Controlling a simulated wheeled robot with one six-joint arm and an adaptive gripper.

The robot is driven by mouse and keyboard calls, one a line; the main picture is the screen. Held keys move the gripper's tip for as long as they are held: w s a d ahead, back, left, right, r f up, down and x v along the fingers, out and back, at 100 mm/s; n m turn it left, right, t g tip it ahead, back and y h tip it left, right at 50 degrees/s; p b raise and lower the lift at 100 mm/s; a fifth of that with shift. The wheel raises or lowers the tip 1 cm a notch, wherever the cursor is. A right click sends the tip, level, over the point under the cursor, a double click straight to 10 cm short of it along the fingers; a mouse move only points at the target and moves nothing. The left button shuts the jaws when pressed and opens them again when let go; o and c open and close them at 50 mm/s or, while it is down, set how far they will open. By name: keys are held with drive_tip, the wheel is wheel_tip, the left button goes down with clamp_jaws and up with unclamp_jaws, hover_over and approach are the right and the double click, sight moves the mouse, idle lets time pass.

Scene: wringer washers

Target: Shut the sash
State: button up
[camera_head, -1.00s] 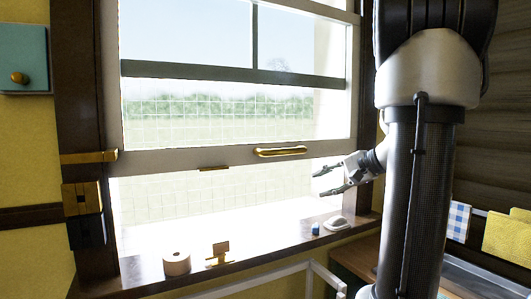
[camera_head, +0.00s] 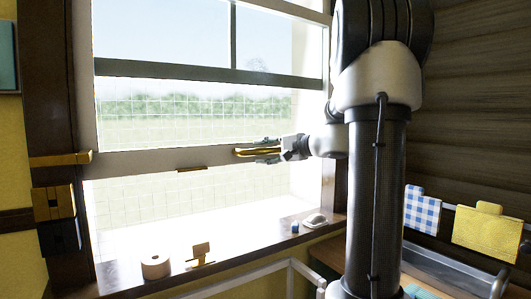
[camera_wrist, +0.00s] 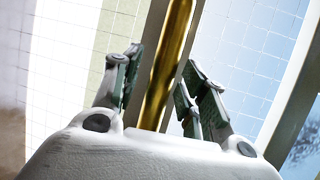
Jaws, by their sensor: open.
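The window sash (camera_head: 130,162) is raised, with an open gap between its bottom rail and the sill (camera_head: 120,273). A brass bar handle (camera_head: 243,153) is fixed on the bottom rail. My gripper (camera_head: 262,151) is at the right part of the handle, its fingers above and below it. In the wrist view the brass handle (camera_wrist: 170,65) runs between the two open fingers of my gripper (camera_wrist: 157,95), with space visible on both sides. A small brass piece (camera_head: 192,169) sits on the rail's lower edge.
On the sill stand a tape roll (camera_head: 156,267), a brass catch (camera_head: 201,254), a small blue item (camera_head: 295,227) and a white mouse-shaped object (camera_head: 316,220). A brass stop (camera_head: 60,158) juts from the left frame. Checked (camera_head: 422,212) and yellow cloths (camera_head: 487,233) hang at right.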

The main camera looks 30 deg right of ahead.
clamp_jaws()
